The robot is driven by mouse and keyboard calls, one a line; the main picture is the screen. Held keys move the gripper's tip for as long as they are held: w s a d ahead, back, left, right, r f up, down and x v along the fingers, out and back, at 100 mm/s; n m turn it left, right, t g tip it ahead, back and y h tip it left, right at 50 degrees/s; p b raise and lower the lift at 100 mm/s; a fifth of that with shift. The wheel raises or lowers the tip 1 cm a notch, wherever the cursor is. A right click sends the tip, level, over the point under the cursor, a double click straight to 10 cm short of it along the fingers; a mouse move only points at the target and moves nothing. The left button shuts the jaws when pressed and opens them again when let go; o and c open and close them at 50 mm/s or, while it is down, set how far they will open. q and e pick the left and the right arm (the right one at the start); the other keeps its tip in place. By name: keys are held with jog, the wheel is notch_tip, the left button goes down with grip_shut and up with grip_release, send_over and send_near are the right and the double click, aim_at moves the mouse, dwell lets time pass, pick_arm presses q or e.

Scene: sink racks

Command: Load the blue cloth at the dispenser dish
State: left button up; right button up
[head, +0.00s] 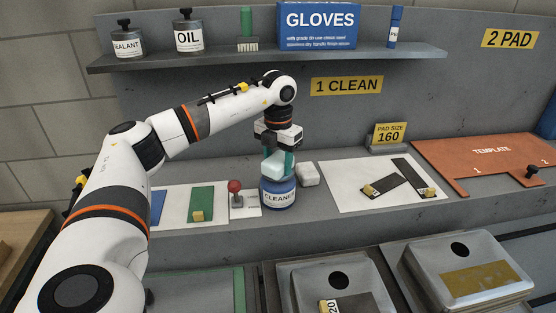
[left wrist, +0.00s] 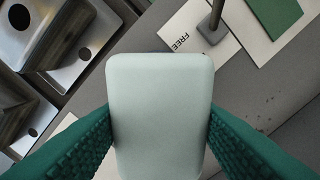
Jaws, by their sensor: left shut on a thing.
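My left gripper (head: 278,160), with green fingers, points down and is shut on a pale, bluish rounded pad, the blue cloth (head: 271,167). In the left wrist view the cloth (left wrist: 160,105) lies between the two green fingers. The cloth is right over the top of the blue CLEANER dispenser (head: 279,196) on the bench. It hides the dispenser's dish, so I cannot tell whether the two touch. My right gripper is not in view.
A white cloth-like block (head: 309,175) sits just right of the dispenser. A red-knobbed lever (head: 235,187) stands close on its left. A white mat (head: 345,195) with dark strips lies to the right. Metal sink bins (head: 465,270) are in front, a shelf (head: 410,52) above.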

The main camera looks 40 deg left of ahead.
aim_at(278, 158)
pick_arm(q)
jog(key=shift+r, duration=0.1)
notch_tip(278, 158, up, 7)
jog(key=p, duration=0.6)
dwell(0.8)
